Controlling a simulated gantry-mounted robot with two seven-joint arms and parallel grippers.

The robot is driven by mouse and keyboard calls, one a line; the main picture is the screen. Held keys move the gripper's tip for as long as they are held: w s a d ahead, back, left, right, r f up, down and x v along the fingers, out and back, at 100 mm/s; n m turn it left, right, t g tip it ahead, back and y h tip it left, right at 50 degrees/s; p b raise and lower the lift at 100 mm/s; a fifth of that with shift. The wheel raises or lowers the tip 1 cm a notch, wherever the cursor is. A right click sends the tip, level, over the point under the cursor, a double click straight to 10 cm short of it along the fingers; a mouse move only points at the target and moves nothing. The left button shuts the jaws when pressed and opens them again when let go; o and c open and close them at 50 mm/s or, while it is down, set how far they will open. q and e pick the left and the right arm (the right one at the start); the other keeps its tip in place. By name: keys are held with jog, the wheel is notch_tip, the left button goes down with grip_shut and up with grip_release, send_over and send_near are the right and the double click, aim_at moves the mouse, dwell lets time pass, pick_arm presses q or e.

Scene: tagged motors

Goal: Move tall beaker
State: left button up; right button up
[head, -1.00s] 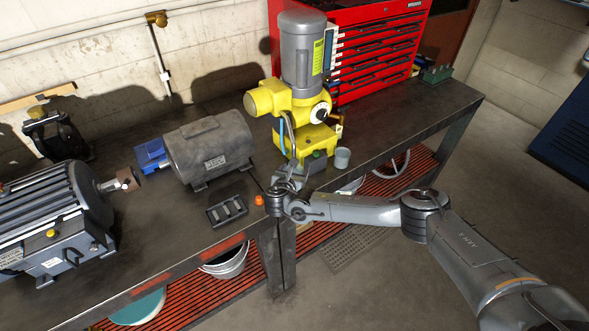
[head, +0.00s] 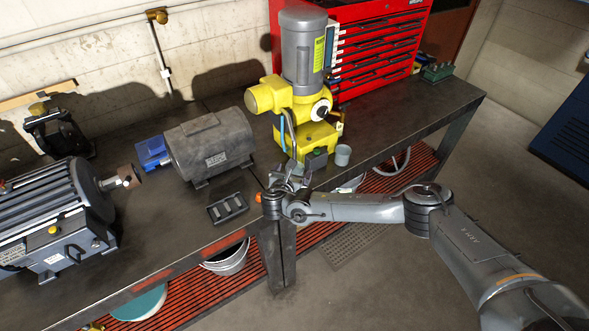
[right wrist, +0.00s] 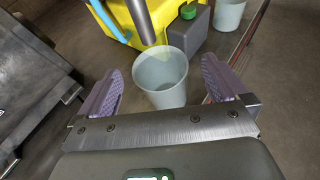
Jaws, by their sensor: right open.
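A pale grey beaker (right wrist: 161,80) stands in the right wrist view, close in front of the yellow machine's base. My right gripper (right wrist: 162,66) is open, with one purple-grey finger on each side of this beaker and a visible gap to both. In the head view my right gripper (head: 294,180) is over the bench's front edge and largely covers this beaker. A second grey beaker (head: 342,155) stands to the right of the machine's base; it also shows at the top of the right wrist view (right wrist: 229,14). I cannot tell which beaker is taller. My left gripper is out of view.
The yellow machine (head: 307,135) with a grey motor on top stands just behind the beakers. A dark tray (head: 228,207), an orange item (head: 258,198) and a grey motor (head: 208,145) are to the left. A red tool chest (head: 380,50) stands behind. The right bench top is mostly clear.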

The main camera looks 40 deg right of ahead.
jog(key=v, duration=0.8)
jog(key=shift+s, duration=0.1)
